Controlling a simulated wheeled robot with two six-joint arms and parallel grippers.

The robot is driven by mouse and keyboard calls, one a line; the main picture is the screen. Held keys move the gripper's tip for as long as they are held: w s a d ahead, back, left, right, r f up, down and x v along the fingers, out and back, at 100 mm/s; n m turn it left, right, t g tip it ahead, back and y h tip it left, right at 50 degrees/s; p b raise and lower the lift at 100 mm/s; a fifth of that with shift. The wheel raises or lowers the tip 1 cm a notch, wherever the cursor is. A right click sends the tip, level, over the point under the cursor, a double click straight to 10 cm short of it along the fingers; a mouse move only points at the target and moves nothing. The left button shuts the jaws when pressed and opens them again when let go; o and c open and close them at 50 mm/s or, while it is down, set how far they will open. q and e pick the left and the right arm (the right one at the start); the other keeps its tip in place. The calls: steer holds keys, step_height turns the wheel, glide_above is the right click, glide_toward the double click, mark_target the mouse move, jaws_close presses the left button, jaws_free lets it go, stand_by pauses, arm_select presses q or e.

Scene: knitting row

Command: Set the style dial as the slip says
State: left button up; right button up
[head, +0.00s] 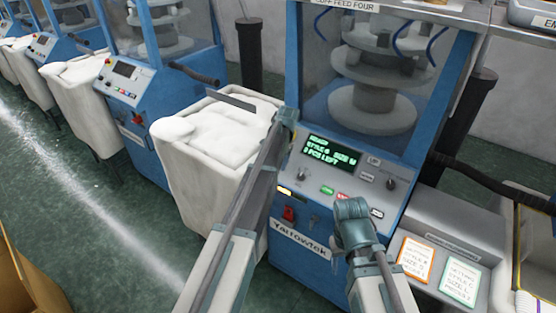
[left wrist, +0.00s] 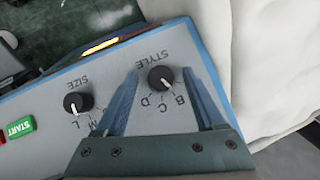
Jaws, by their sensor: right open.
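The style dial (left wrist: 161,78) is a black knob with a white mark, beside the letters B, C and D in the left wrist view. The mark points toward the letters, but I cannot tell exactly which. My left gripper (left wrist: 160,73) is open, one finger either side of the dial, with gaps to it. In the head view my left arm hides this dial. My right gripper (head: 352,208) is open and empty before the panel's lower edge. Two slips lie right of the machine, one orange-edged (head: 416,258), one green-edged (head: 461,281); their print is too small to read surely.
The size dial (left wrist: 77,103) stands close beside the style dial. A green START button (left wrist: 19,129) is beyond it. The green-lettered screen (head: 331,153) is above the buttons. A white padded bin (head: 205,160) stands left of the machine. Another knob (head: 390,184) is at the panel's right.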

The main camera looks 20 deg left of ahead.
arm_select(q)
steer(key=shift+r, duration=0.15)
steer(key=p+v, duration=1.3)
steer(key=shift+r, duration=0.25)
steer(key=shift+s+d, duration=0.1)
steer(key=s+d+f+n+b, duration=0.1)
steer(key=s+d+f+b, duration=0.2)
steer(key=s, duration=0.8)
steer(key=s+d+f+n+g+b, duration=0.1)
steer(key=s+d+f+b, duration=0.2)
steer(key=s, duration=0.9)
steer(key=s+d+f+b, duration=0.4)
steer(key=s+d, duration=0.3)
steer(key=s, duration=0.5)
steer(key=shift+s+d+f+n+g+h, duration=0.2)
steer(key=shift+d+f+n+g+h, duration=0.2)
steer(key=shift+f, duration=0.1)
